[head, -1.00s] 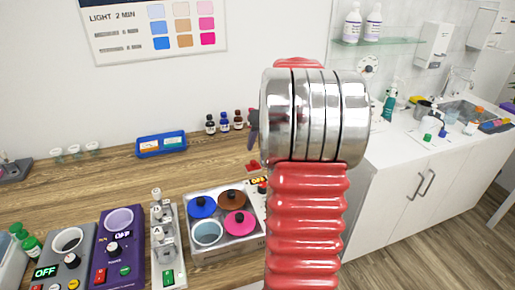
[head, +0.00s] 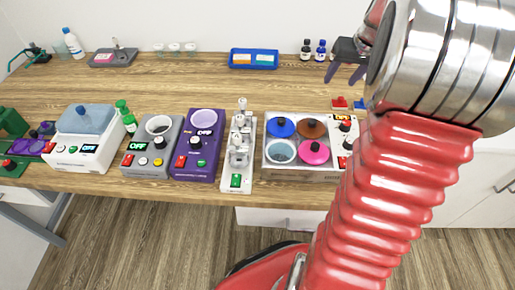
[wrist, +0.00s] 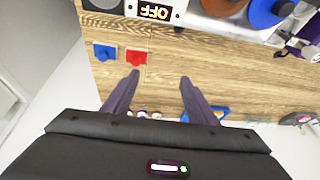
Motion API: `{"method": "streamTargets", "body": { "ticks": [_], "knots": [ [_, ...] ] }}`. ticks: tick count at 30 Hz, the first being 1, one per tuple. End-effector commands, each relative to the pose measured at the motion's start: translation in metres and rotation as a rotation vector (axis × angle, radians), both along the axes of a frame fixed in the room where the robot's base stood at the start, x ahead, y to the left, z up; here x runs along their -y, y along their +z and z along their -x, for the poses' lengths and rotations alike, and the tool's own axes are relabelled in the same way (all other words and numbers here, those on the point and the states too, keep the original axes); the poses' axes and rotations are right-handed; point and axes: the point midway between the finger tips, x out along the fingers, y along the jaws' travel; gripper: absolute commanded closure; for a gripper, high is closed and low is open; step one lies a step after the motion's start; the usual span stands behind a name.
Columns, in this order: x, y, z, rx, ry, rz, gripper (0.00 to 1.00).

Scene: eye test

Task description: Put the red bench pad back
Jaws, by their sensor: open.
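The red bench pad (head: 339,103) looks like a small red square piece with a raised part, lying on the wooden bench. It also shows in the wrist view (wrist: 136,57), beside a similar blue piece (wrist: 105,52). My gripper (head: 346,77) is open, with two purple-grey fingers and nothing between them. In the head view its fingers are above and behind the red pad in the picture. In the wrist view my gripper (wrist: 159,77) has its left fingertip just below the red pad; I cannot tell the height between them.
A machine with a lit OFF display (wrist: 155,11) stands close to the red pad. A grey tray (head: 298,172) with coloured lids is left of it. Small bottles (head: 320,50) and a blue tray (head: 253,59) stand at the back. The bench's middle is largely clear.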

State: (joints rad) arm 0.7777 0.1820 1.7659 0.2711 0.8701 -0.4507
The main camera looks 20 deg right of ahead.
Motion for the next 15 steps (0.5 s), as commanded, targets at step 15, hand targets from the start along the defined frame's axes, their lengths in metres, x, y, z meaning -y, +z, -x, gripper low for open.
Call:
{"method": "streamTargets", "body": {
  "ticks": [15],
  "knots": [
    [-0.195,0.049,0.029,0.012,0.187,0.053,0.48]
  ]
}}
